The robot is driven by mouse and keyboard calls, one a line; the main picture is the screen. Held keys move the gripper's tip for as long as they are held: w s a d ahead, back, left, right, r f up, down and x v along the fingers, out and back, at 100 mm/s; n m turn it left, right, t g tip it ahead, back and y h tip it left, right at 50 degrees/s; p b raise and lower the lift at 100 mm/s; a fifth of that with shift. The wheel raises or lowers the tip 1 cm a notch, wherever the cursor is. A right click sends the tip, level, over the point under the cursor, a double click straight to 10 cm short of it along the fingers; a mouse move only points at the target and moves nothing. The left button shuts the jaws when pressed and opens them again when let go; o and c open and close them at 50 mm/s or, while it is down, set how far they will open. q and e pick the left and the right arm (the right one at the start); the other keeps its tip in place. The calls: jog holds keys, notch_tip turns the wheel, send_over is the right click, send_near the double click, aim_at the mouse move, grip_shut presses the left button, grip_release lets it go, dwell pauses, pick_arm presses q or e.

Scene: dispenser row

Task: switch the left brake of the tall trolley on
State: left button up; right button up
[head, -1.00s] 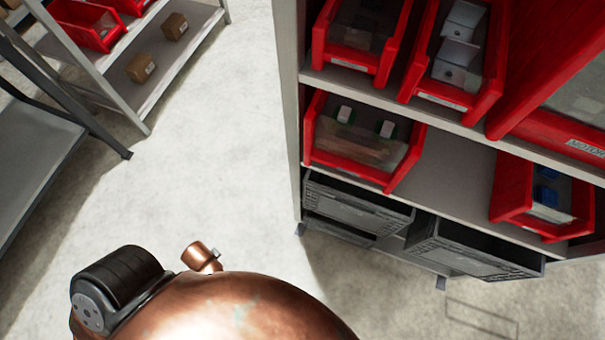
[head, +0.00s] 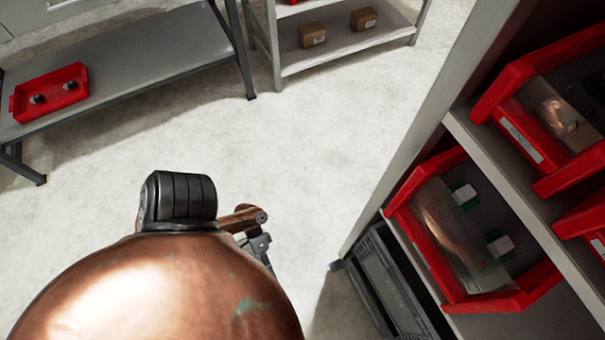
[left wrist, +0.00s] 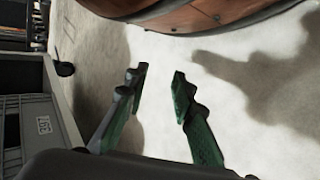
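A tall grey rack (head: 455,118) with red bins stands at the right of the head view; I cannot tell whether it is the tall trolley. A small dark foot or caster (head: 337,265) shows at its near bottom corner. In the left wrist view a round dark caster-like part (left wrist: 65,69) shows at the upper left. No brake lever can be made out. My left gripper (left wrist: 160,76) is open and empty over the floor, its green-padded fingers apart. In the head view only a grey piece near it (head: 257,243) shows past the copper shell. My right gripper is not in view.
A grey crate (head: 385,285) sits low in the rack; a crate wall (left wrist: 45,125) also shows in the left wrist view. A bench (head: 150,55) holds a red tray (head: 20,108). A low shelf (head: 345,45) carries small boxes. Pale floor between them is clear.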

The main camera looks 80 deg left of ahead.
pick_arm(q)
jog(key=w+d+n+t+h, duration=0.1)
jog(key=w+n+t, duration=0.4)
jog(key=w, duration=0.4)
jog(key=n+t+y, duration=0.3)
jog(key=n+t, duration=0.2)
jog(key=t, duration=0.2)
send_near(333, 268)
jog(key=x, duration=0.5)
jog(key=b+x, duration=0.1)
jog(key=x, duration=0.2)
jog(key=shift+w+d+f+b, duration=0.15)
jog(key=shift+w+f+b, duration=0.1)
jog(key=shift+f+b, duration=0.15)
jog(key=shift+w+d, duration=0.3)
jog(key=shift+w, duration=0.25)
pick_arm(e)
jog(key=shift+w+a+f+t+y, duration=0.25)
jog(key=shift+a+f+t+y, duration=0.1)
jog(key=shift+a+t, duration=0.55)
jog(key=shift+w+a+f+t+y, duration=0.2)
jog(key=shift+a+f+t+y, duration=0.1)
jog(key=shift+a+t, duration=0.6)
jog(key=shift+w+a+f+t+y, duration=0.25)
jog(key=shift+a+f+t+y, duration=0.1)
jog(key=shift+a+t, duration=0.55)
pick_arm(q)
jog(key=shift+c, duration=0.6)
grip_shut()
